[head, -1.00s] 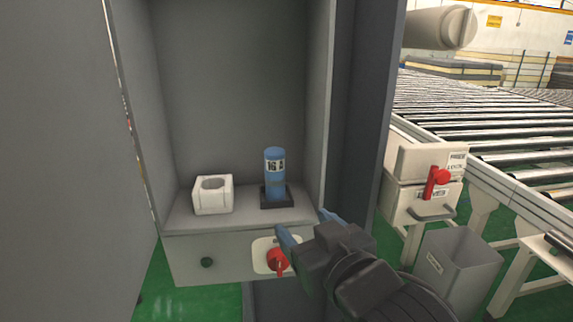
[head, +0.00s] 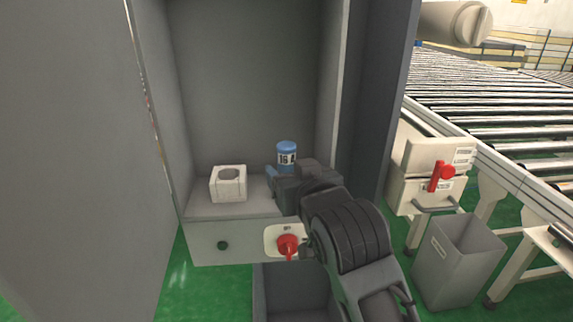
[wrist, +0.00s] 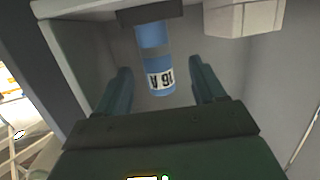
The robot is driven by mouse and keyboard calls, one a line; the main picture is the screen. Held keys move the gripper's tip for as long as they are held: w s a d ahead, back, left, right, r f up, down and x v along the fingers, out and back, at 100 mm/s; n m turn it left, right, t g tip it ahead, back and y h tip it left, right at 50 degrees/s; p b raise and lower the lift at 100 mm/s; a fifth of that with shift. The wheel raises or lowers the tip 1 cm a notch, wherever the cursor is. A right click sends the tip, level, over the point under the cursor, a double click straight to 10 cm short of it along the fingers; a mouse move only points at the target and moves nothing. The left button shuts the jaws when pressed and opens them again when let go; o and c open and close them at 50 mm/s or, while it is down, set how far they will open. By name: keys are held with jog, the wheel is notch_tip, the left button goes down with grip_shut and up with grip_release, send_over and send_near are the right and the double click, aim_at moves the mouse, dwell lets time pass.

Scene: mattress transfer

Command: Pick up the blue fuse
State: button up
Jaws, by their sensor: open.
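The blue fuse (head: 287,152), a cylinder with a white "16 A" label, stands upright on the cabinet shelf. In the head view its lower part is hidden behind my gripper (head: 283,178). In the wrist view the fuse (wrist: 156,62) stands in a dark base (wrist: 152,15). The open fingers (wrist: 163,85) reach toward it, one on each side, with gaps visible between them and the fuse. Nothing is held.
A white block with a round hollow (head: 228,184) sits left on the shelf (head: 225,209). Cabinet walls enclose both sides. A red rotary switch (head: 288,245) is on the front panel below. A grey bin (head: 458,262) and roller conveyor (head: 480,95) stand to the right.

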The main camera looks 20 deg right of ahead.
aim_at(289, 165)
jog(key=p+x, duration=0.1)
jog(key=x, duration=0.4)
jog(key=shift+d+r+p, duration=0.15)
jog(key=shift+d+p, duration=0.05)
jog(key=shift+p, duration=0.1)
jog(key=c, duration=1.1)
jog(key=shift+r, duration=0.15)
